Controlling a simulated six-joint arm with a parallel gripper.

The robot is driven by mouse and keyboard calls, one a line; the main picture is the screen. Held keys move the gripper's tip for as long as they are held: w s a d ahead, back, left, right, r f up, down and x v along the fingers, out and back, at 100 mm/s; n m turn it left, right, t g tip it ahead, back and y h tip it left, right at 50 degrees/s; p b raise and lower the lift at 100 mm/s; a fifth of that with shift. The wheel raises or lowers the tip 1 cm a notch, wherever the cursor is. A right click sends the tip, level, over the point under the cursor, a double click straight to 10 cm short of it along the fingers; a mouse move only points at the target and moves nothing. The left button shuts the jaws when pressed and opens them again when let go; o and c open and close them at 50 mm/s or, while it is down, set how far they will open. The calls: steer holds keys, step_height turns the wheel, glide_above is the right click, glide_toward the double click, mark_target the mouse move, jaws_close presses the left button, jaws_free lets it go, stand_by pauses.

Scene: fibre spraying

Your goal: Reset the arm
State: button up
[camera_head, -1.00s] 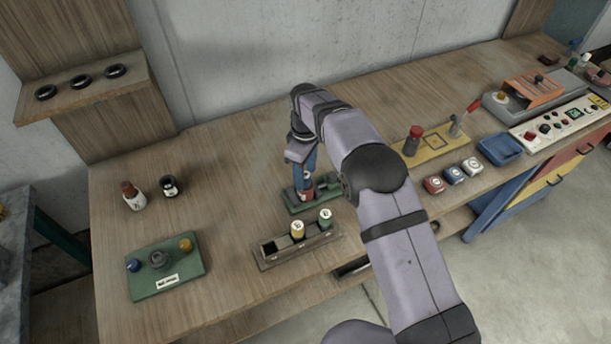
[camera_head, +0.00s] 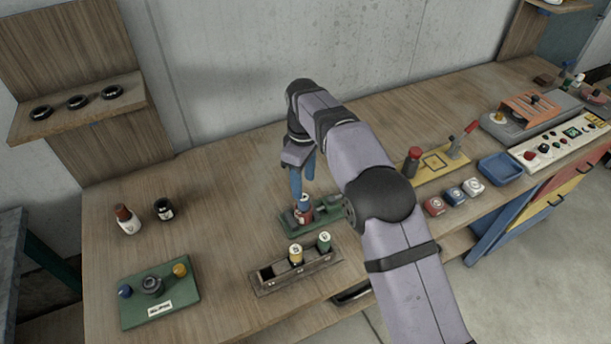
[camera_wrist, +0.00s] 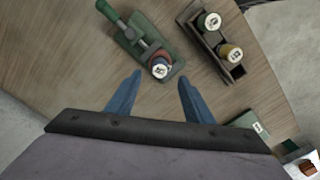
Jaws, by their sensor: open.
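My gripper (camera_head: 302,178) hangs over the workbench, its two blue fingers pointing down. In the wrist view my gripper (camera_wrist: 155,98) is open, with nothing between its fingertips. A red canister (camera_head: 304,210) with a pale top stands in a green fixture (camera_head: 326,215) just below the fingers. In the wrist view the canister (camera_wrist: 161,66) lies beyond the fingertips, apart from them. My arm hides part of the fixture in the head view.
A wooden rack (camera_head: 276,290) holds a yellow-topped and a green-topped canister. A green panel (camera_head: 160,295) with knobs and two small bottles stand left. A yellow plate (camera_head: 440,165), blue tray (camera_head: 500,168) and control box (camera_head: 560,140) are right. The bench's back left is clear.

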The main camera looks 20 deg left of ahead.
steer(key=s+d+r+m, duration=0.15)
steer(key=d+m, duration=0.25)
steer(key=d, duration=0.7)
steer(key=s+d+r+m, duration=0.1)
steer(key=s+d+m, duration=0.25)
steer(key=d, duration=0.75)
steer(key=s+d+f+m, duration=0.2)
steer(key=s+d+m, duration=0.2)
steer(key=s, duration=0.5)
steer(key=s+d+f+m, duration=0.1)
steer(key=s+d+m, duration=0.4)
steer(key=s+d, duration=0.4)
steer(key=shift+f, duration=0.4)
